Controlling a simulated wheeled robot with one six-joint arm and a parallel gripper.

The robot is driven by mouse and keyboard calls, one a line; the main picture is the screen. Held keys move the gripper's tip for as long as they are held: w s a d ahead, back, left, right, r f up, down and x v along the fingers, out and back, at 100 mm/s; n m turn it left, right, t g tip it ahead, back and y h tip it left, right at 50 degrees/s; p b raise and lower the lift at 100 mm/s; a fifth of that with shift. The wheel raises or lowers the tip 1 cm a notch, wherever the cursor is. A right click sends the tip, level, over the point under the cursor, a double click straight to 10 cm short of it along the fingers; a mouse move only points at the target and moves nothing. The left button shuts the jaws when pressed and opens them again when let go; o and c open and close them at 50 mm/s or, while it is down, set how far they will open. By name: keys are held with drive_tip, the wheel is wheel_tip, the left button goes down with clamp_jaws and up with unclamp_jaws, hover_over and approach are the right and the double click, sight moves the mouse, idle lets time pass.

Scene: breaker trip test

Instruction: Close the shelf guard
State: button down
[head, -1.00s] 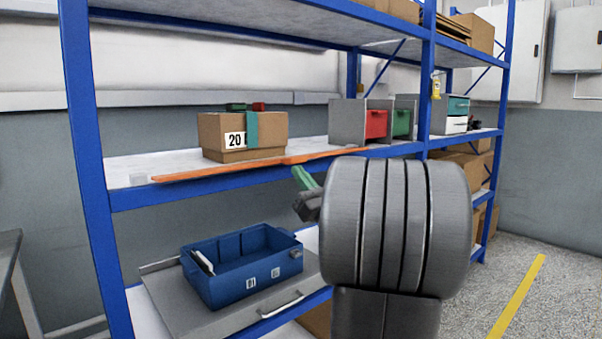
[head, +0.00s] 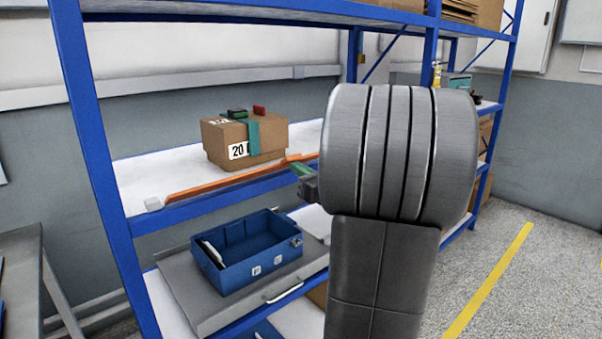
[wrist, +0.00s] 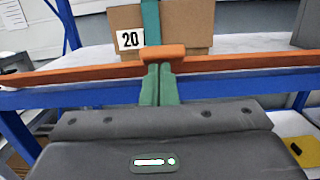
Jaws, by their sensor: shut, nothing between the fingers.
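The shelf guard is a long orange bar (head: 225,182) along the front edge of the middle shelf. Its left end lies close to a small pale block (head: 152,204) on the shelf edge. In the wrist view the bar (wrist: 75,73) runs across the picture, with a raised orange block (wrist: 163,53) at its middle. My gripper (wrist: 160,72) has its green fingers together and empty, their tips at or just under that block; I cannot tell whether they touch. In the head view my gripper (head: 301,170) is at the bar, and my arm hides the bar's right part.
A cardboard box (head: 245,140) marked 20 with a teal strap stands behind the bar. A blue bin (head: 248,255) sits on a grey pull-out tray (head: 185,290) below. A blue rack post (head: 95,150) stands at left. Open floor lies at right.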

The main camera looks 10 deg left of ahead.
sight(298, 156)
drive_tip(key=shift+w+a+r+g+h+p, duration=0.15)
drive_tip(key=shift+r+g+h+p, duration=0.3)
drive_tip(key=shift+p, duration=0.85)
drive_tip(key=shift+w+a+r+g+h+p, duration=0.15)
drive_tip(key=shift+r+p, duration=0.5)
drive_tip(key=shift+p, duration=0.65)
drive_tip(key=shift+a+r+g+h+p, duration=0.25)
drive_tip(key=shift+r+p, duration=0.3)
drive_tip(key=shift+p, duration=0.75)
drive_tip(key=h+p, duration=0.1)
drive_tip(key=p, duration=0.1)
drive_tip(key=r+g+h+p, duration=0.1)
drive_tip(key=p, duration=0.2)
drive_tip(key=shift+w+a+r, duration=0.2)
drive_tip(key=shift+w+a, duration=0.15)
drive_tip(key=shift+a, duration=0.05)
drive_tip(key=w+a+r+p, duration=0.1)
drive_tip(key=p, duration=0.2)
drive_tip(key=shift+w+a+r, duration=0.1)
drive_tip(key=shift+a+r, duration=0.05)
drive_tip(key=shift+w+a+r+p, duration=0.35)
drive_tip(key=shift+w+a, duration=0.1)
drive_tip(key=shift+a, duration=0.15)
drive_tip(key=shift+w+a+r+p, duration=0.25)
drive_tip(key=shift+w+a+p, duration=0.1)
drive_tip(key=shift+w+a, duration=0.15)
